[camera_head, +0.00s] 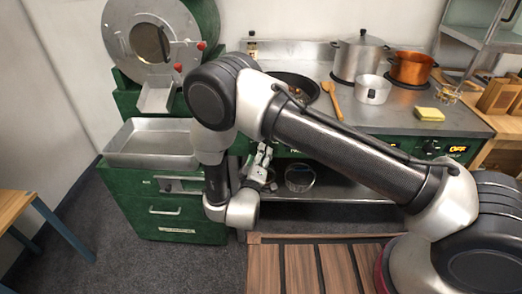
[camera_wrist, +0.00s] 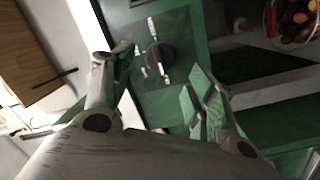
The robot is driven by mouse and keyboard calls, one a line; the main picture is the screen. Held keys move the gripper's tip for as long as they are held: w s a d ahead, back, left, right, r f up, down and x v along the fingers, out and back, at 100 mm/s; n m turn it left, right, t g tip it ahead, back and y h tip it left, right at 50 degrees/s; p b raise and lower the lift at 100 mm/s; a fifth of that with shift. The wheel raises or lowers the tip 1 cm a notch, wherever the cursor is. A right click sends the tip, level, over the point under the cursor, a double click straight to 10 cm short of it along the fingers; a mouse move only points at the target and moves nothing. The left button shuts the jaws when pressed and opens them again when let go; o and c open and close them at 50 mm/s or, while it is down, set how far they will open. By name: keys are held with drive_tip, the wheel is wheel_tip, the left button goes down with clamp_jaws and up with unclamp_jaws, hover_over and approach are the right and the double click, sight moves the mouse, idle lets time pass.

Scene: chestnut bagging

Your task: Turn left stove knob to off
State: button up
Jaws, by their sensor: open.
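My gripper (camera_head: 262,162) is at the green stove front, left of the middle. In the wrist view my gripper (camera_wrist: 160,78) is open, with a finger on each side and nothing between them. A dark round knob (camera_wrist: 157,59) with pale marks around it is on the green panel, just beyond and between the fingertips. It looks apart from both fingers. In the head view this knob is hidden behind my arm.
A dark pan (camera_head: 294,84), a steel pot (camera_head: 360,57), a copper pot (camera_head: 411,68) and a wooden spoon (camera_head: 329,97) are on the stove top. A glass bowl (camera_head: 300,178) is on the lower shelf. A metal tray (camera_head: 151,144) is at left. A bowl of chestnuts (camera_wrist: 266,22) shows in the wrist view.

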drive_tip(key=s+a, duration=0.1)
drive_tip(key=s, duration=0.6)
drive_tip(key=shift+s, duration=0.1)
